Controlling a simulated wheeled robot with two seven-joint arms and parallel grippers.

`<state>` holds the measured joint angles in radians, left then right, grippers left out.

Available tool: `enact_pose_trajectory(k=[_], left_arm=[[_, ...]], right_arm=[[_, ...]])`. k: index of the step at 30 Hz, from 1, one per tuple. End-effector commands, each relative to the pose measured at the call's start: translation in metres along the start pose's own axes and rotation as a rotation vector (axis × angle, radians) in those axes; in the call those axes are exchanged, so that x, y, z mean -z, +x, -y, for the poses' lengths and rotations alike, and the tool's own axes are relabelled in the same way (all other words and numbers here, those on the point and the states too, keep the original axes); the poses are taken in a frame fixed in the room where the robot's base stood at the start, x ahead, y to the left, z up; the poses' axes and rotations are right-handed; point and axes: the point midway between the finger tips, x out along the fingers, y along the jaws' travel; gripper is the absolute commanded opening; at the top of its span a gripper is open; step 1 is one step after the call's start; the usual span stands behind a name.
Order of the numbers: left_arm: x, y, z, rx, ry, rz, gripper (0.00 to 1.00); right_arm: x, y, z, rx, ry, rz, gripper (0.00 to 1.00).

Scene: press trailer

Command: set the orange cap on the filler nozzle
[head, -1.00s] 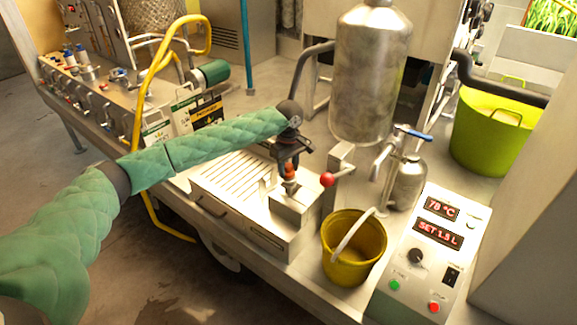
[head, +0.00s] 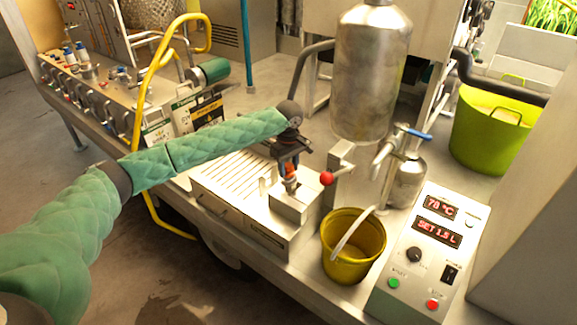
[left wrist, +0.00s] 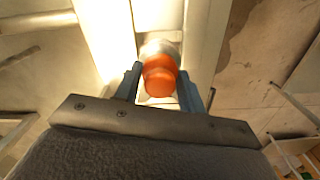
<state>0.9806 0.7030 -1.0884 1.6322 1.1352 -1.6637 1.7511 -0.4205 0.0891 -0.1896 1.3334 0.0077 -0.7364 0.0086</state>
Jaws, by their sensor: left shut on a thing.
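The orange cap (left wrist: 160,78) is between the two blue fingers of my left gripper (left wrist: 160,86) in the left wrist view. The gripper is shut on it. I cannot make out the filler nozzle for certain. My right gripper is not in view.
A red ball knob (head: 327,178) stands close to the right of the gripper. A yellow bucket (head: 352,270), a control box (head: 425,262) and a large steel tank (head: 370,75) are further right. A slatted steel top (head: 232,172) lies to the left.

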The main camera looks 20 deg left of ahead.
Motion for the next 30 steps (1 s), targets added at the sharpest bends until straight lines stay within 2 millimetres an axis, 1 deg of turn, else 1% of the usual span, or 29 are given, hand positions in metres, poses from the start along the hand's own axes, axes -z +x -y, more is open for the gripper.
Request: enact_pose_trajectory(k=[13, 14, 15, 23, 26, 30], left_arm=[[0.0, 0.007, 0.0, 0.0, 0.0, 0.001, 0.14], [0.0, 0.007, 0.0, 0.0, 0.0, 0.001, 0.44], [0.0, 0.007, 0.0, 0.0, 0.0, 0.001, 0.49], [0.0, 0.007, 0.0, 0.0, 0.0, 0.001, 0.49], [0.0, 0.004, 0.0, 0.0, 0.0, 0.001, 0.49], [0.0, -0.004, 0.0, 0.0, 0.0, 0.001, 0.49]], right_arm=[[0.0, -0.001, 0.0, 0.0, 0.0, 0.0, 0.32], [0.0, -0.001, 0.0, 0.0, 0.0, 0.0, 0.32], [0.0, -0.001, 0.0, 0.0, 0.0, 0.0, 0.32], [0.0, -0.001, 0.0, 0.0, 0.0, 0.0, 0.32], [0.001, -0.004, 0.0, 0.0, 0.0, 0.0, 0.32], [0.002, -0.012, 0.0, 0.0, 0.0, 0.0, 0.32]])
